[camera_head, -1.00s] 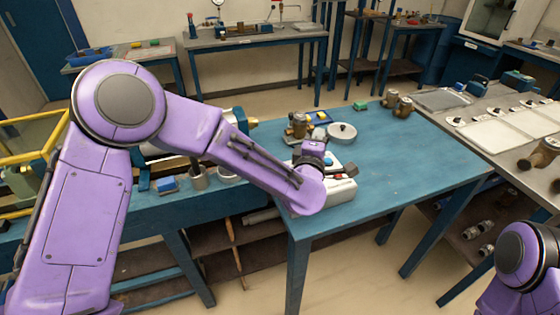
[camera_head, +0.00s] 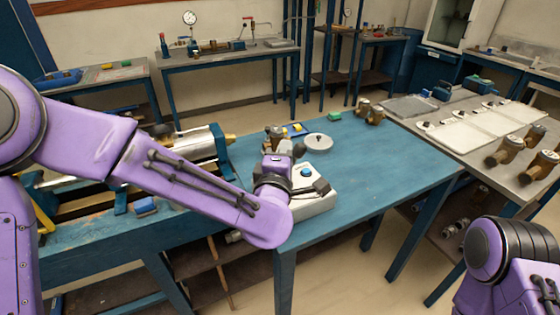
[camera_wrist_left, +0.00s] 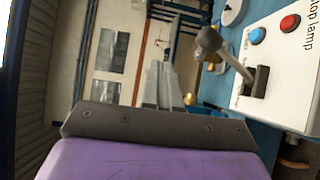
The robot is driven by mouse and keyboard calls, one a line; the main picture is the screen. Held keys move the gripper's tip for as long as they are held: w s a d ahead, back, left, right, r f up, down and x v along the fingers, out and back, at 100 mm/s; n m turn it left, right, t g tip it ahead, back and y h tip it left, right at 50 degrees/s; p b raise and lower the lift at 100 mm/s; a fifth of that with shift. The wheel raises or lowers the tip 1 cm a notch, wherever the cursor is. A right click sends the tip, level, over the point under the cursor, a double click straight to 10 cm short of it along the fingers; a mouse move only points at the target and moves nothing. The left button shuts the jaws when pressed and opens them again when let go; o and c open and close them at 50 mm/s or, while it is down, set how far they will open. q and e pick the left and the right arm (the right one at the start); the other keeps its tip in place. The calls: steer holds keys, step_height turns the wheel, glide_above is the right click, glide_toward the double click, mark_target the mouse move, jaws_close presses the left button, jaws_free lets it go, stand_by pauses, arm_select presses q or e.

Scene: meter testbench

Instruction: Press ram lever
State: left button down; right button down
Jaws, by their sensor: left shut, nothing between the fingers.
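A white control box (camera_head: 316,203) sits near the front edge of the blue table. In the left wrist view the box (camera_wrist_left: 291,88) fills the right side, with a blue button (camera_wrist_left: 257,36), a red button (camera_wrist_left: 290,23) and "stop lamp" lettering. Its ram lever (camera_wrist_left: 238,65) rises tilted from a black slot and ends in a grey knob (camera_wrist_left: 208,39). My left gripper (camera_head: 283,158) is beside the box, partly hidden by my wrist. Its shut, empty fingers (camera_wrist_left: 163,84) are left of the lever and appear apart from it. My right gripper is out of view.
Brass fittings (camera_head: 370,112), a round grey disc (camera_head: 318,141) and a green block (camera_head: 334,116) stand farther back on the blue table (camera_head: 380,165). A metal cylinder rig (camera_head: 185,150) lies left, behind my arm. The table's right half is clear.

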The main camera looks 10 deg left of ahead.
arm_select(q)
steer(key=s, duration=0.1)
steer(key=s+r, duration=0.1)
steer(key=s, duration=0.1)
steer(key=shift+s+d+r+b, duration=0.15)
steer(key=shift+d+b, duration=0.1)
steer(key=shift+b, duration=0.05)
